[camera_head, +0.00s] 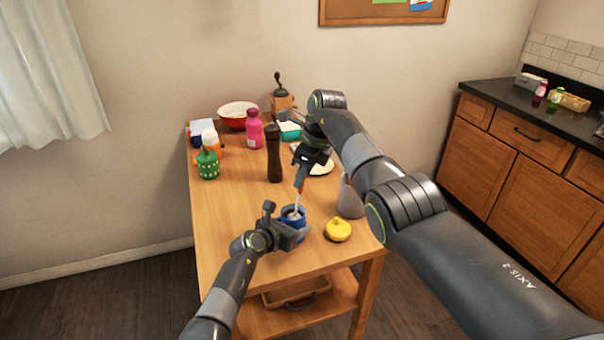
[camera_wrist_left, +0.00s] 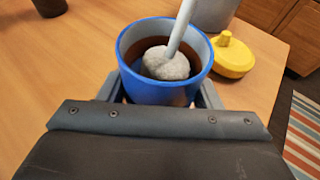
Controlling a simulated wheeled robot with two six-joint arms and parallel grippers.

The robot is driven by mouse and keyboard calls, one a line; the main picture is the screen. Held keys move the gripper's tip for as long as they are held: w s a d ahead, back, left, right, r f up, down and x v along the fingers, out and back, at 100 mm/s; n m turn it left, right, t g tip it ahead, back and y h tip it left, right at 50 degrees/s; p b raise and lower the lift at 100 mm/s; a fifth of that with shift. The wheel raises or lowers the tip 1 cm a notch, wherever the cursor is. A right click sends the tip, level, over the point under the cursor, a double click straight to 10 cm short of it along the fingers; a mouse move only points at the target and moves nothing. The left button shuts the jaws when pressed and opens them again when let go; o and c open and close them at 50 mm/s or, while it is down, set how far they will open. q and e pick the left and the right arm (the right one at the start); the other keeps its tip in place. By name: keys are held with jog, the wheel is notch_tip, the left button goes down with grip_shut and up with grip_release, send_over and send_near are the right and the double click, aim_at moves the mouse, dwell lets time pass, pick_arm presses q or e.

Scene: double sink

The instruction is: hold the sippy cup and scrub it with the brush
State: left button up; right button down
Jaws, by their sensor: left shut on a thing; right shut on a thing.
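The blue sippy cup (camera_head: 291,212) stands upright near the front of the wooden table, open at the top. In the left wrist view the cup (camera_wrist_left: 160,90) shows a brownish inside. My left gripper (camera_head: 283,233) is shut on the cup from the near left. My right gripper (camera_head: 307,165) is shut on the brush (camera_head: 298,196), above the cup. The brush's pale round head (camera_wrist_left: 166,64) is inside the cup's mouth in the left wrist view, its handle rising up. Whether the head touches the cup's inner wall is hard to tell.
A yellow lid (camera_head: 338,230) lies just right of the cup. A grey container (camera_head: 350,196) stands behind it, partly hidden by my right arm. A dark pepper mill (camera_head: 274,155), pink bottle (camera_head: 254,129) and green canister (camera_head: 208,164) stand farther back. The table's left front is clear.

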jog(key=shift+r, duration=0.1)
jog(key=shift+r, duration=2.45)
jog(key=shift+f, duration=0.1)
jog(key=shift+f, duration=2.45)
jog(key=shift+r, duration=0.1)
jog(key=shift+r, duration=2.45)
jog(key=shift+f, duration=0.1)
jog(key=shift+f, duration=2.45)
